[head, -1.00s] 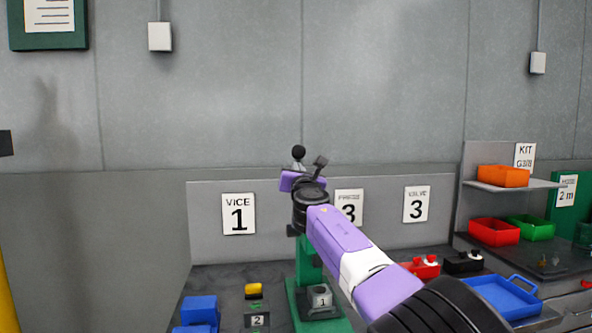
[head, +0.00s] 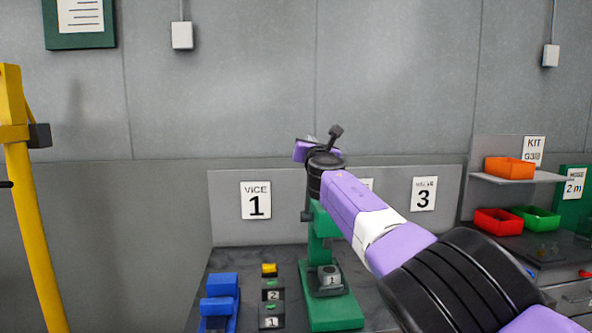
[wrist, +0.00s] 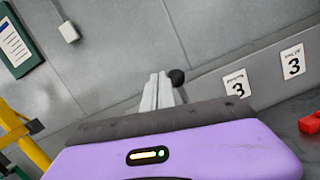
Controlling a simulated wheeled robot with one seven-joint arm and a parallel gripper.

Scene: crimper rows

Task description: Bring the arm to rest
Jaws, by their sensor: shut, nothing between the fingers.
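My arm (head: 370,220) reaches from the lower right to the middle of the head view, above the bench. My gripper is at its far end, mostly hidden behind the wrist in the head view. In the wrist view my gripper (wrist: 158,85) shows two pale fingers side by side, shut with nothing between them. They point toward the grey wall. A dark ball (wrist: 177,77) shows just right of the fingertips.
A green press (head: 325,270) stands on the bench below my wrist. A blue vice (head: 219,300) is left of it. Red (head: 497,221) and green (head: 537,218) bins stand at right. A yellow post (head: 32,210) rises at left.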

